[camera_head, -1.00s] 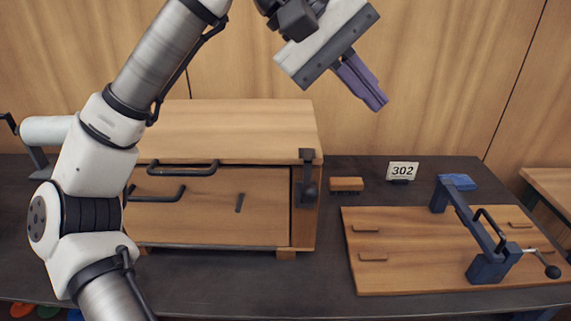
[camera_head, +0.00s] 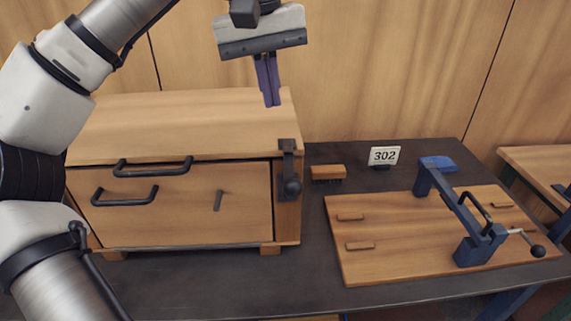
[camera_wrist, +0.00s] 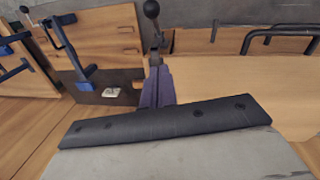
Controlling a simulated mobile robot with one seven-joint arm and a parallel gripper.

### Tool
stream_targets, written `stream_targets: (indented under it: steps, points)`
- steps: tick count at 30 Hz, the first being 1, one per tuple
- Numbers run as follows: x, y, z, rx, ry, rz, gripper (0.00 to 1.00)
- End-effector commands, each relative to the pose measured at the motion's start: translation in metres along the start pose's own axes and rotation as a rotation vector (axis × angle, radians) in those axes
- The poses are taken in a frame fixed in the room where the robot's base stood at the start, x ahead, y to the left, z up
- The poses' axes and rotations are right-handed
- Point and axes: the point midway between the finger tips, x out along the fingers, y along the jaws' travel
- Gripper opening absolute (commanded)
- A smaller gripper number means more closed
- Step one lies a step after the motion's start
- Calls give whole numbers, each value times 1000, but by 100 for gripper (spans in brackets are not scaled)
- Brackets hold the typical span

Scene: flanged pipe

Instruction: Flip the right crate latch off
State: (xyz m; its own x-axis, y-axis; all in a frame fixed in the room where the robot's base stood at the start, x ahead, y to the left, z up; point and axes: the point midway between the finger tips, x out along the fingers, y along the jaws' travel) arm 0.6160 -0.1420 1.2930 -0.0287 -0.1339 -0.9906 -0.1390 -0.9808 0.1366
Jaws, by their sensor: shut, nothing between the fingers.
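The wooden crate (camera_head: 185,125) stands on the dark bench, its lid down. The right crate latch (camera_head: 288,178) is a dark metal piece with a round knob, on the crate's front right corner. The latch also shows in the wrist view (camera_wrist: 153,14), knob at the top, just beyond my fingers. My gripper (camera_head: 272,104) has purple fingers, shut and empty, pointing down over the right part of the lid in the head view. Its fingers also show in the wrist view (camera_wrist: 157,72), overlapping the lower part of the latch. I cannot tell any contact.
Black handles (camera_head: 152,167) stick out from the crate's front. A brush (camera_head: 328,173) and a 302 sign (camera_head: 384,156) stand right of it. A wooden board (camera_head: 390,265) carries a blue clamp frame (camera_head: 476,246) with a lever. Dark bench shows between crate and board.

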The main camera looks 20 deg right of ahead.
Motion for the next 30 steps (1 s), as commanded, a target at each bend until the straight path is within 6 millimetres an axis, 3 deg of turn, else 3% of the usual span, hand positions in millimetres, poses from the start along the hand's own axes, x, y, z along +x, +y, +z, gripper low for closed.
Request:
stream_targets:
  steps: [5,15,21,30]
  points:
    - [26,0,0,2,-3,1,0]
    - [96,0,2,1,-2,1,0]
    - [113,0,20,1,-1,1,0]
    - [122,1,29,0,1,2,0]
